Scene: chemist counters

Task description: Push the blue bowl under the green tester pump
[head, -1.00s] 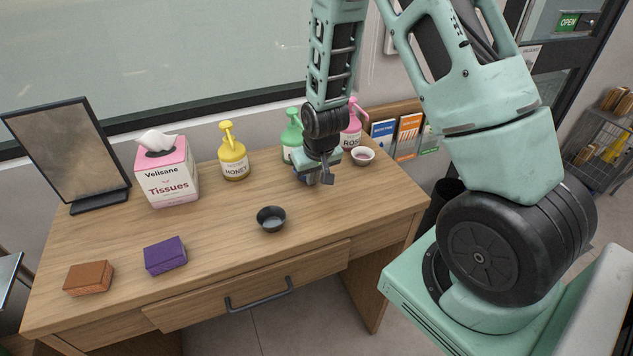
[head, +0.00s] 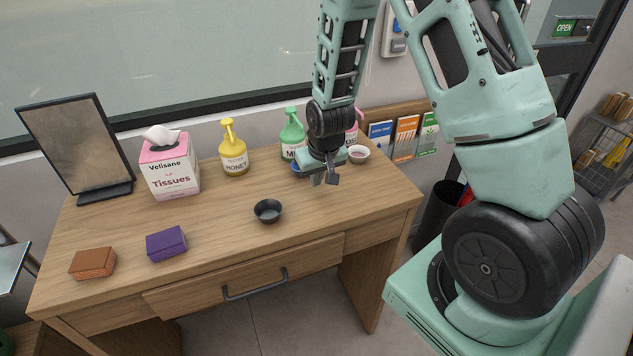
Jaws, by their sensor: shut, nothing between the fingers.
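The green tester pump (head: 292,136) stands upright at the back of the desk, its lower right side partly covered by my gripper. The blue bowl (head: 297,167) is just in front of that pump's foot. Only its left part shows; my gripper's body hides the rest. My gripper (head: 325,181) is shut and empty, pointing down low over the desk, to the right and slightly in front of the blue bowl. I cannot tell whether it touches the bowl.
A yellow pump (head: 233,152) stands left of the green one; a pink pump (head: 352,132) and white bowl (head: 358,154) stand right. A dark bowl (head: 268,211) sits in front. Tissues (head: 170,168), a mirror (head: 76,148), a purple box (head: 166,244) and a brown box (head: 93,263) are left.

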